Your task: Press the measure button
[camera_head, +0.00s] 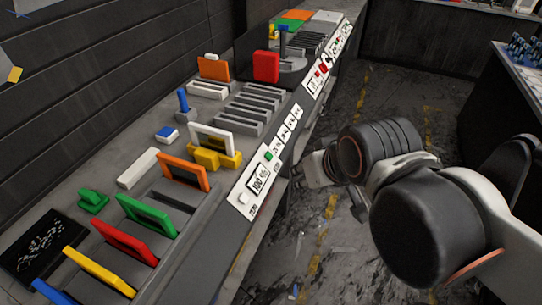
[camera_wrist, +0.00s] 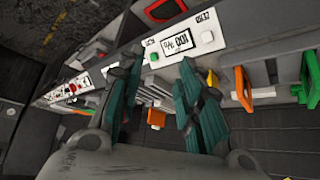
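The instrument panel (camera_head: 258,180) on the bench's sloped front has a display (camera_head: 261,179) reading about 100 %. A green button (camera_head: 268,156) sits at its far end and a white button (camera_head: 243,198) at its near end. The small labels are too blurred to tell which one is the measure button. In the wrist view the green button (camera_wrist: 153,56), display (camera_wrist: 178,42) and white button (camera_wrist: 207,36) all show ahead of the fingers. My gripper (camera_wrist: 158,68) is open and empty, its fingers apart. In the head view it is beside the panel, to its right, partly hidden by my arm.
Colored framed panels, such as a green one (camera_head: 146,214) and an orange one (camera_head: 184,171), stand in slots left of the panel. A red block (camera_head: 266,66) stands farther back. More controls (camera_head: 318,78) line the bench front. The floor aisle (camera_head: 330,250) is right of the bench.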

